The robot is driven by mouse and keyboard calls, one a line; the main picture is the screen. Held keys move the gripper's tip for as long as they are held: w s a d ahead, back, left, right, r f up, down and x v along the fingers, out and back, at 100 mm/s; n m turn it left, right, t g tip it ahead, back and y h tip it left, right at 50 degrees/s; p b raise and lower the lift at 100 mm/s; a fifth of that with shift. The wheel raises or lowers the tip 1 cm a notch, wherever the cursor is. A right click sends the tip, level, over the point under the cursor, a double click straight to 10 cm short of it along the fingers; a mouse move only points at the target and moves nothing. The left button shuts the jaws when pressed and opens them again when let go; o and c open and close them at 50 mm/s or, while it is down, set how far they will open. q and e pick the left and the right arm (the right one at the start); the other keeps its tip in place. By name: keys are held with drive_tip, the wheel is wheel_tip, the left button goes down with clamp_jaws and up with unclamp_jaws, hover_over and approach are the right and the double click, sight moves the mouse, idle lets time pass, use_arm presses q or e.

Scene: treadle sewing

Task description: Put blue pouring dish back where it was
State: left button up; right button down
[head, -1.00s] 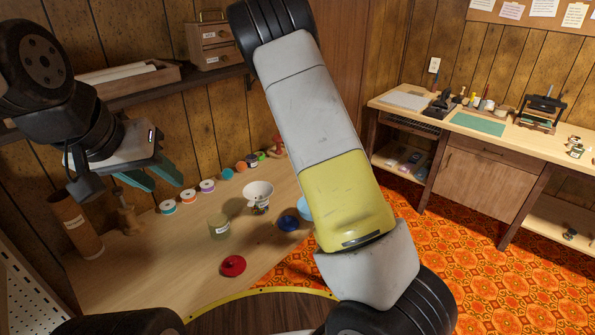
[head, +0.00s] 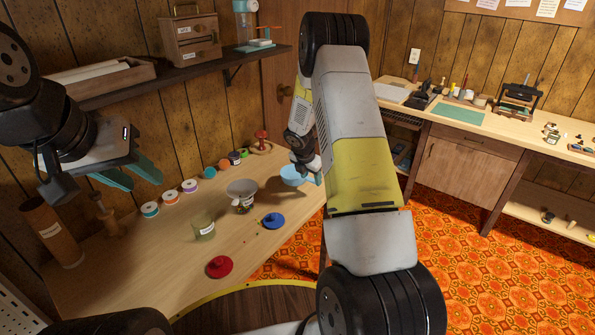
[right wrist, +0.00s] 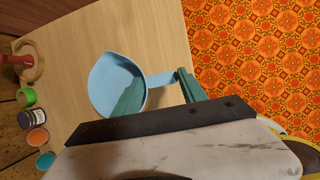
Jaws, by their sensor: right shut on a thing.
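The blue pouring dish (head: 292,176) is at the right edge of the wooden table, partly hidden by my right arm in the head view. It also shows in the right wrist view (right wrist: 103,80), with its short handle pointing right. My right gripper (right wrist: 160,88) is shut on that handle, with one teal finger overlapping the bowl in the picture and the other past the handle. I cannot tell whether the dish touches the table. My left gripper (head: 130,174) is open and empty, above the left side of the table.
A funnel on a jar (head: 242,190), a greenish jar (head: 203,227), a blue lid (head: 273,221) and a red lid (head: 220,267) stand on the table (head: 140,262). Several small coloured pots line its back. A red-knobbed wooden piece (head: 262,143) stands at the back right. A shelf (head: 215,70) hangs above.

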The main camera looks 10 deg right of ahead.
sight(309, 179)
drive_tip(key=shift+w+d, duration=0.15)
drive_tip(key=shift+w, duration=0.45)
wheel_tip(309, 179, down, 4)
drive_tip(key=shift+r, duration=0.2)
drive_tip(key=c, duration=0.6)
unclamp_jaws()
drive_tip(key=shift+c, duration=0.2)
drive_tip(key=shift+r, duration=0.1)
